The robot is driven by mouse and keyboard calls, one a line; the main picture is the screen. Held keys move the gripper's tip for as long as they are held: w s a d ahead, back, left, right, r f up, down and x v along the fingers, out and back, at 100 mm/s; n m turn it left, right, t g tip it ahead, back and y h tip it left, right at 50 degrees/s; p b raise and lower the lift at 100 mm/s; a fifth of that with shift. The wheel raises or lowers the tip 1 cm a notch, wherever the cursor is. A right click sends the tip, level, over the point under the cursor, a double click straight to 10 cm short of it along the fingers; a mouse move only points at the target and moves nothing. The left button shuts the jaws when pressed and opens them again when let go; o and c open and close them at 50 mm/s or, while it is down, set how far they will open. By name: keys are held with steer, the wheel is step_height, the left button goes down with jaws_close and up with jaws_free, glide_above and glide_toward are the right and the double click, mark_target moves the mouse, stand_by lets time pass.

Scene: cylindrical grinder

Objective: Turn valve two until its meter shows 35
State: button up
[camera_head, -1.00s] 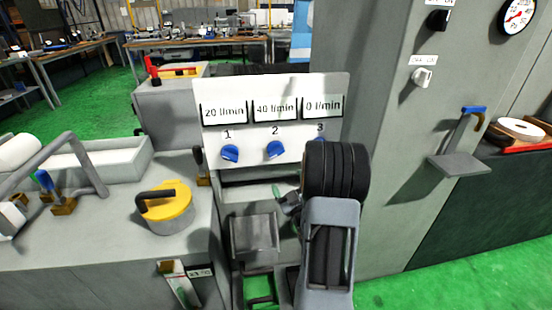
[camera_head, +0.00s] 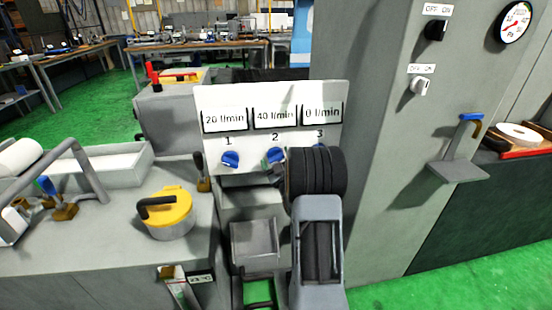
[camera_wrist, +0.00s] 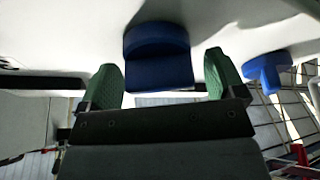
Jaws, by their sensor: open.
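The white panel (camera_head: 211,160) carries three meters above three numbered blue valve knobs. The meter above valve two (camera_head: 274,117) reads 40 l/min. In the wrist view a blue knob (camera_wrist: 158,58) lies between the two green fingertips of my gripper (camera_wrist: 165,80), with gaps on both sides. My gripper is open, and the head view hides most of it behind my arm.
Valve one (camera_head: 230,159) is to the left under a meter (camera_head: 224,119) reading 20 l/min. Valve three (camera_head: 319,148) is mostly hidden by my arm; its meter (camera_head: 321,115) reads 0 l/min. In the wrist view another blue knob (camera_wrist: 267,72) is close to the right finger.

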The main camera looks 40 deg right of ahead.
steer(key=shift+w, duration=0.2)
steer(key=shift+c, duration=0.5)
steer(key=c, duration=0.8)
steer(key=m+b, duration=0.1)
steer(key=h+b, duration=0.1)
steer(key=shift+f+m+b, duration=0.3)
steer(key=shift+m+b, duration=0.1)
steer(key=shift+r+m+h+b, duration=0.3)
steer(key=shift+m+h+b, duration=0.3)
steer(key=shift+m+b, duration=0.6)
steer(key=shift+m+p, duration=0.3)
steer(key=o, duration=0.9)
steer(key=shift+s, duration=0.1)
